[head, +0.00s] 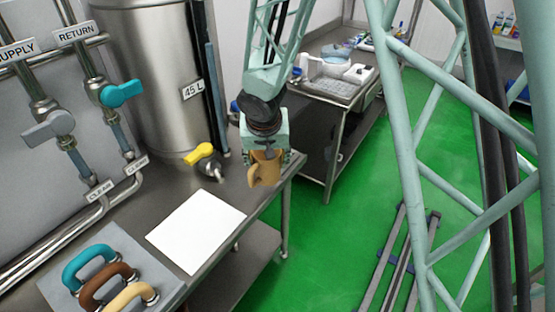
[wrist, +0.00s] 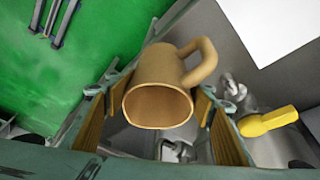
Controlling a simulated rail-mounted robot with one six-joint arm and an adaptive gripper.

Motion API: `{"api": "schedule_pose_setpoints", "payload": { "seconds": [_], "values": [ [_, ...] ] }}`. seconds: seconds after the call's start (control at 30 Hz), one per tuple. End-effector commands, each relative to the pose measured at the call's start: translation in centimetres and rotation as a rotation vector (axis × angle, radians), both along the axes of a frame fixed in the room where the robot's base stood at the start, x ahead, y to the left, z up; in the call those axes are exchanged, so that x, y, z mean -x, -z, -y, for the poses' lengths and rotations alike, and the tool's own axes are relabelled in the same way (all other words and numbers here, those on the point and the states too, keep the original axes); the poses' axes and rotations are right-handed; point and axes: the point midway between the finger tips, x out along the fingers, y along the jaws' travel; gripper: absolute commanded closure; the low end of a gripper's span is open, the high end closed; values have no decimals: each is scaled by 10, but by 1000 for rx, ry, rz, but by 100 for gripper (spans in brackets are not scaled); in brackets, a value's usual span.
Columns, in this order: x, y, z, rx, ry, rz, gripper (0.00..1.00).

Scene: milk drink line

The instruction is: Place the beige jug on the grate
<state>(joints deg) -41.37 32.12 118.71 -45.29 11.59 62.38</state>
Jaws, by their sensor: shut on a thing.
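The beige jug (head: 265,171) hangs in my gripper (head: 269,159) near the right edge of the steel bench, with its handle to the left in the head view. In the wrist view the jug (wrist: 158,82) sits between the two ribbed pads of my gripper (wrist: 158,112), its round opening facing the camera and its handle to the upper right. My gripper is shut on the jug. A grey, grate-like tray (head: 337,92) lies on the farther steel table, well away from the jug; its fine detail is too small to tell.
The steel bench holds a white sheet (head: 196,231), a yellow-handled tap (head: 200,154) by a large tank (head: 150,80), and a plate of coloured handles (head: 107,275). White equipment (head: 325,65) stands behind the tray. Green floor (head: 340,210) lies between the bench and farther table.

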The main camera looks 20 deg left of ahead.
Motion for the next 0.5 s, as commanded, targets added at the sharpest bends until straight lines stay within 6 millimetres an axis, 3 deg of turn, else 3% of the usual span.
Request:
{"api": "schedule_pose_setpoints", "payload": {
  "seconds": [0.27,0.5],
  "values": [
    [-10,0,-1,-1,2,0,62],
    [-36,1,-5,-1,1,1,62]
  ]
}}
